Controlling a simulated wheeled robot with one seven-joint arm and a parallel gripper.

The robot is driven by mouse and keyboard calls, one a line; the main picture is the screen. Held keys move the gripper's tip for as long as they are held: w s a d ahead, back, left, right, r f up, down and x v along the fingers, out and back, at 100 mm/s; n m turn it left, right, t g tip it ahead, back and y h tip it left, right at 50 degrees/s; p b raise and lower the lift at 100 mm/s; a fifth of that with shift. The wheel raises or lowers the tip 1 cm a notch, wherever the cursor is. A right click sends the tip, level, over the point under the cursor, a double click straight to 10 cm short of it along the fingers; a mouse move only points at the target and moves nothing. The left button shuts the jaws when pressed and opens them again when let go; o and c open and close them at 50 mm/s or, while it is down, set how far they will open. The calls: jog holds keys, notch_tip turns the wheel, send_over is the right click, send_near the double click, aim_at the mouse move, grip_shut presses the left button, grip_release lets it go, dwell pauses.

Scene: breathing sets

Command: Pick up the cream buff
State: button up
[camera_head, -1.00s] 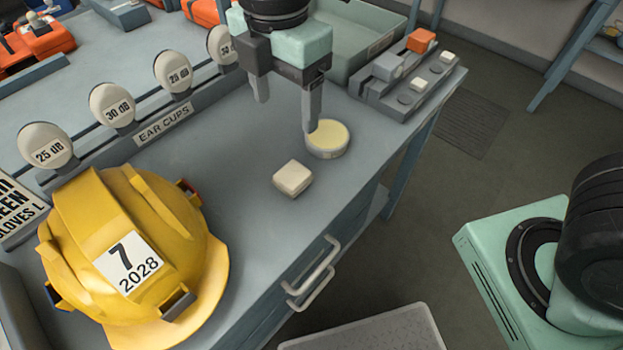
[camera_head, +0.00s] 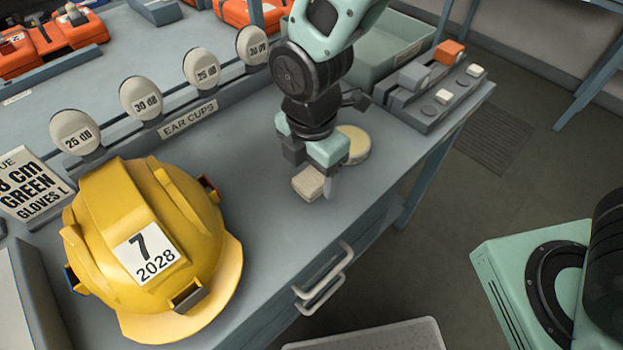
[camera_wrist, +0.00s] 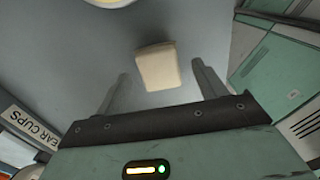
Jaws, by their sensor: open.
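The cream buff (camera_head: 308,184) is a small cream block lying on the grey workbench. My gripper (camera_head: 312,183) is right above it in the head view and hides part of it. In the wrist view the buff (camera_wrist: 159,67) lies between the lines of my two open fingers (camera_wrist: 160,82), a little beyond their tips and touching neither, slightly turned. Nothing is held.
A round pale-yellow tin (camera_head: 355,144) stands just behind the buff. A yellow helmet (camera_head: 150,240) sits at the left. Ear cups (camera_head: 139,98) stand along a rail behind. A holder with small blocks (camera_head: 430,92) is at the back right. The bench front is clear.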

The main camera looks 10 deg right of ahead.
jog(key=shift+f, duration=1.2)
jog(key=c, duration=1.1)
jog(key=shift+o, duration=0.2)
jog(key=shift+r, duration=0.1)
